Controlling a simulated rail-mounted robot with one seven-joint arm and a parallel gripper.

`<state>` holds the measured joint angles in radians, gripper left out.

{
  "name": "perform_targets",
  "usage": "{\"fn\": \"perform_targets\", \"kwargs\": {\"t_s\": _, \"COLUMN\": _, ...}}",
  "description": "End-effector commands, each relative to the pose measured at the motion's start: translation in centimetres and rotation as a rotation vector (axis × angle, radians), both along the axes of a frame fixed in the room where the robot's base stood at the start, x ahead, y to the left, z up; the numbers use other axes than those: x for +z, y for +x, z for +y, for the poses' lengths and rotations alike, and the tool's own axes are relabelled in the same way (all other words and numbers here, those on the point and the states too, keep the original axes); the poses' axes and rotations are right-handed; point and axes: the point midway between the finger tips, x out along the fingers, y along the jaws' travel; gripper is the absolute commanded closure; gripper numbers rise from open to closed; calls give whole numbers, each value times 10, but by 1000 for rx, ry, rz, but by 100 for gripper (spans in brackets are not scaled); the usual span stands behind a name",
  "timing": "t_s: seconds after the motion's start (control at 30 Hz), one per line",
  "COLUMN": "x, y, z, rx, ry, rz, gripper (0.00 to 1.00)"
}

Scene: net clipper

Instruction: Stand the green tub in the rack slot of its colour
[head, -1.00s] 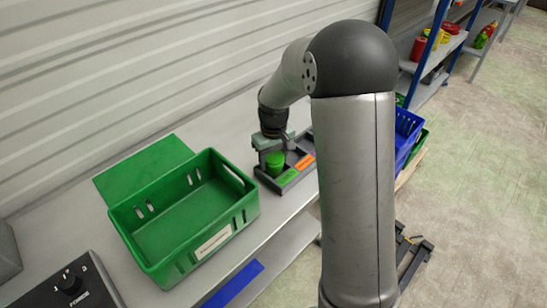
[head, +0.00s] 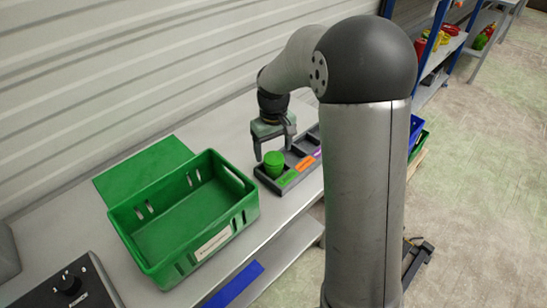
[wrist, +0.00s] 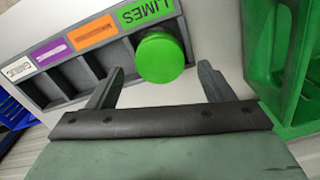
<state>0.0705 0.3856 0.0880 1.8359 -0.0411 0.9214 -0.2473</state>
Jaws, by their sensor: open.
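The green tub (head: 274,164) stands upright in the end slot of the grey rack (head: 291,184), the slot with the green label. In the wrist view the tub's round green lid (wrist: 161,57) shows beside the green label reading LIMES (wrist: 146,12). My gripper (head: 274,154) is open and empty, above and behind the tub. In the wrist view its two fingers (wrist: 157,88) are spread apart, with the tub beyond their tips and not between them.
A large empty green crate (head: 184,215) stands left of the rack. The rack's other slots, with orange (wrist: 74,41) and purple labels (wrist: 52,53) among them, look empty. A dark control box (head: 68,285) sits at the front left.

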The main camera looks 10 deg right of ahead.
Motion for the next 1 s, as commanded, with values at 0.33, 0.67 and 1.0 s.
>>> {"fn": "perform_targets", "kwargs": {"t_s": 0.33, "x": 63, "y": 0, "z": 0, "rx": 1, "ry": 0, "rz": -1, "gripper": 26}}
{"fn": "perform_targets", "kwargs": {"t_s": 0.67, "x": 83, "y": -82, "z": 6, "rx": -70, "ry": -8, "rz": -12, "gripper": 26}}
{"fn": "perform_targets", "kwargs": {"t_s": 1.0, "x": 49, "y": -249, "z": 9, "rx": -234, "ry": 10, "rz": -29, "gripper": 26}}
